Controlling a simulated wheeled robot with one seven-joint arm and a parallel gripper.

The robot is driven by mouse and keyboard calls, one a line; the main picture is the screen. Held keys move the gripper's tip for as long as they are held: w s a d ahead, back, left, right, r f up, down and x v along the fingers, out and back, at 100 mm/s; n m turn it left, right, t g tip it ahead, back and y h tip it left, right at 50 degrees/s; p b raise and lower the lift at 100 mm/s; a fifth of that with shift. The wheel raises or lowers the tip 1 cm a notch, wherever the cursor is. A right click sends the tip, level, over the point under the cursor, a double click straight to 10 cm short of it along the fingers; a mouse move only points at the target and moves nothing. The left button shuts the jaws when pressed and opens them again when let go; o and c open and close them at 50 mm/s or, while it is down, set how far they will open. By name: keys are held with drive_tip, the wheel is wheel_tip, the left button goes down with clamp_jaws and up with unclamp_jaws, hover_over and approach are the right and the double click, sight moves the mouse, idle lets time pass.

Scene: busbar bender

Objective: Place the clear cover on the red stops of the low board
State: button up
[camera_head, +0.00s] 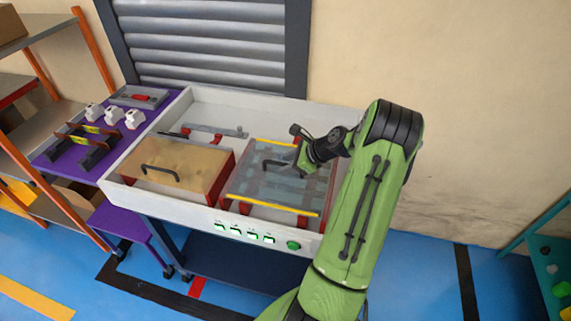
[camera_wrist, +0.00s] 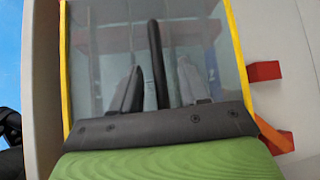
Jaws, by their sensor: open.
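The clear cover (camera_head: 270,190) is a see-through panel with yellow edges and a black handle (camera_head: 275,164). It lies in the right half of the white bench tray. In the wrist view the cover (camera_wrist: 205,45) fills the middle, and its handle (camera_wrist: 158,60) runs between my fingers. My gripper (camera_head: 298,163) is open over the cover; its two fingers (camera_wrist: 160,85) stand either side of the handle, apart from it as far as I can tell. Red blocks (camera_wrist: 264,72) show just right of the cover. I cannot tell which part is the low board.
A tan cover (camera_head: 190,165) with a black handle stands left of the clear one on red sides. The tray's white front wall (camera_head: 165,203) carries several green-lit switches. A purple table (camera_head: 60,150) with white and dark parts stands at the left. A grey shutter is behind.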

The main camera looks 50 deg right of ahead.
drive_tip(key=p+v, duration=0.2)
drive_tip(key=v, duration=0.9)
drive_tip(key=w+a+r+n+g, duration=0.1)
drive_tip(key=a+r+n, duration=0.35)
drive_tip(key=a, duration=0.35)
drive_tip(key=w+a+r+n+g+h, duration=0.1)
drive_tip(key=a+r+n+g, duration=0.15)
drive_tip(key=a+n, duration=0.4)
drive_tip(key=w+a+r+n+g, duration=0.15)
drive_tip(key=a+r+n, duration=0.3)
drive_tip(key=a, duration=0.45)
drive_tip(key=s+a+r+n+t+h, duration=0.1)
drive_tip(key=s+a+r+n, duration=0.2)
drive_tip(key=s+a+n, duration=0.8)
drive_tip(key=s+n, duration=0.3)
drive_tip(key=shift+s+a+t+h, duration=0.25)
drive_tip(key=shift+t+h, duration=0.05)
drive_tip(key=shift+t, duration=0.1)
